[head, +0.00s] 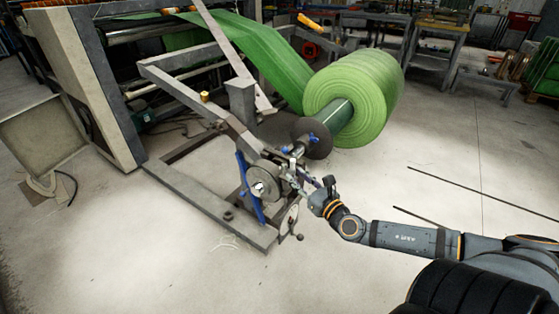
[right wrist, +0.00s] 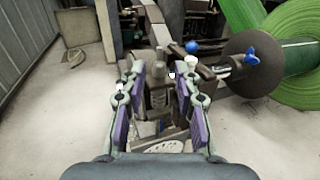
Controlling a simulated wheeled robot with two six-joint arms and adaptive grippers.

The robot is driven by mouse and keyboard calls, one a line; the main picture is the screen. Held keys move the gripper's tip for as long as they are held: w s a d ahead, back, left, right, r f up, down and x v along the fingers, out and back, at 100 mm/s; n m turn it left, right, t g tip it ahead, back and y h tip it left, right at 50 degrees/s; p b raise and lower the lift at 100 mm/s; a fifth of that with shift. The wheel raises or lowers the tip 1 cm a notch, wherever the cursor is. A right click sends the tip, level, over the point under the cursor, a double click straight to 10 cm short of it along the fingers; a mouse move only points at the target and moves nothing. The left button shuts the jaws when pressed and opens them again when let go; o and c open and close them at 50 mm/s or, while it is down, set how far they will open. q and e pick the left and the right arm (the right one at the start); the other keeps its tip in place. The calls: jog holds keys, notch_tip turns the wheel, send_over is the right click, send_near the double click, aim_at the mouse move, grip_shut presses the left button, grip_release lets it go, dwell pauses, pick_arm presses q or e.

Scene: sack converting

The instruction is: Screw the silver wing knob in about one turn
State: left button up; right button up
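My right gripper (head: 301,175) reaches in from the right to the metal roll stand, in front of its shaft end. In the right wrist view its two purple-padded fingers (right wrist: 148,72) stand apart, with a gap between them. A grey, ribbed cylindrical part (right wrist: 158,97) shows in that gap; I cannot tell whether it is touched. My left gripper is out of view.
A green roll (head: 367,95) sits on the shaft behind a dark disc (head: 311,138) with a blue wing knob (right wrist: 252,55). A blue ball knob (right wrist: 191,46) is close to the fingers. A grey wheel (head: 264,184) is left of the gripper. Floor at right is mostly clear.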

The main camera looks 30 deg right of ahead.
aim_at(283, 165)
jog(key=w+b, duration=0.2)
jog(key=shift+w+f, duration=0.3)
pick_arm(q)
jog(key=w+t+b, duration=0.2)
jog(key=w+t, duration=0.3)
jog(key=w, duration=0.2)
pick_arm(e)
jog(key=w, duration=0.2)
jog(key=shift+w+r, duration=0.15)
jog(key=shift+w, duration=0.15)
jog(key=w, duration=0.1)
jog(key=w+p, duration=0.1)
jog(key=shift+w+a+r, duration=0.1)
jog(key=shift+w+r, duration=0.2)
jog(key=shift+w, duration=0.05)
jog(key=w+p, duration=0.2)
jog(key=p, duration=0.2)
jog(key=shift+w+f, duration=0.15)
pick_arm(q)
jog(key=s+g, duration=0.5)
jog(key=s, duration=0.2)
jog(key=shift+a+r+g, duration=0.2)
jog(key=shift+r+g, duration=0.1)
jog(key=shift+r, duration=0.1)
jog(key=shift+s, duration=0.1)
pick_arm(e)
jog(key=shift+c, duration=0.3)
jog(key=shift+f, duration=0.1)
grip_shut()
